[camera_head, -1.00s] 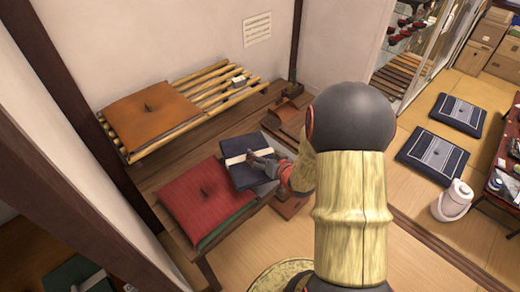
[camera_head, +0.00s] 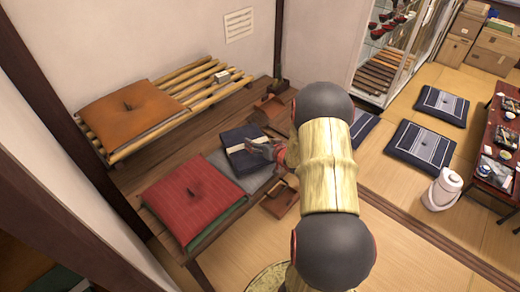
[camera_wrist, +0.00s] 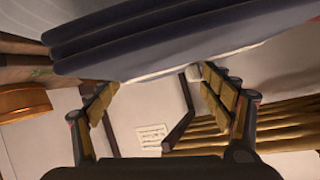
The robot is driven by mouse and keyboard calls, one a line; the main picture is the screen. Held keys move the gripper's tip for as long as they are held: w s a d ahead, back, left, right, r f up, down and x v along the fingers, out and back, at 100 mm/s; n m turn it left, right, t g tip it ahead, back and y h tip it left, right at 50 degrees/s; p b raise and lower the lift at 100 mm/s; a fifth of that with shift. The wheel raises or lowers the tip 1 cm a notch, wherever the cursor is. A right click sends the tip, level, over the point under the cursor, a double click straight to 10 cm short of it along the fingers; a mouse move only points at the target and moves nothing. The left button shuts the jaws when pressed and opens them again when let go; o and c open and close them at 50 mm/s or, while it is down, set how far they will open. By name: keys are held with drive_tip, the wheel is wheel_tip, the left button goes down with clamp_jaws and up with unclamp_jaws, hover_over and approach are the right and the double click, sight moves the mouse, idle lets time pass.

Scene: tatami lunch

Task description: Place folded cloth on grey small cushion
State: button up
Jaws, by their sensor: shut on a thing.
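The folded cloth (camera_head: 240,138) is a dark navy bundle with a pale band, in the head view at the middle of the wooden bench. My gripper (camera_head: 268,150) is shut on its right side. The grey small cushion (camera_head: 257,181) lies beside the red cushion, partly hidden by the cloth and my gripper. The cloth overlaps the cushion's far part in the picture; I cannot tell if they touch. In the wrist view the layered cloth (camera_wrist: 190,40) fills the top, at the fingertips of my gripper (camera_wrist: 160,82).
A red cushion (camera_head: 192,198) lies on the bench, left of the grey one. An orange cushion (camera_head: 130,112) sits on a slatted rack behind. Wooden trays (camera_head: 279,200) stand near the bench's right edge. The wall closes off the back.

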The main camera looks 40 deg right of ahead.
wheel_tip(320, 180, down, 3)
drive_tip(key=shift+f+b, duration=0.1)
drive_tip(key=shift+b, duration=0.45)
drive_tip(key=o, duration=1.2)
drive_tip(key=shift+o, duration=0.4)
drive_tip(key=shift+s, duration=0.1)
drive_tip(key=p+v, duration=0.3)
drive_tip(key=v, duration=0.9)
drive_tip(key=w+a+r+n+g, duration=0.1)
drive_tip(key=a+r, duration=0.3)
drive_tip(key=r, duration=0.3)
drive_tip(key=w+a+r+n+g+h, duration=0.1)
drive_tip(key=a+r, duration=0.3)
drive_tip(key=r, duration=0.3)
drive_tip(key=w+a+r+n+g, duration=0.1)
drive_tip(key=a+r+g, duration=0.15)
drive_tip(key=r, duration=0.35)
drive_tip(key=s+a+r+n+g+y, duration=0.1)
drive_tip(key=s+a+r, duration=0.3)
drive_tip(key=s+a, duration=0.6)
drive_tip(key=s+a+r+n+g+y, duration=0.1)
drive_tip(key=s+a+r, duration=0.3)
drive_tip(key=s+a, duration=0.5)
drive_tip(key=a+n+y, duration=0.1)
drive_tip(key=a, duration=0.4)
drive_tip(key=shift+s+a+r+y, duration=0.2)
drive_tip(key=shift+s+r+y, duration=0.15)
drive_tip(key=shift+s+y, duration=0.05)
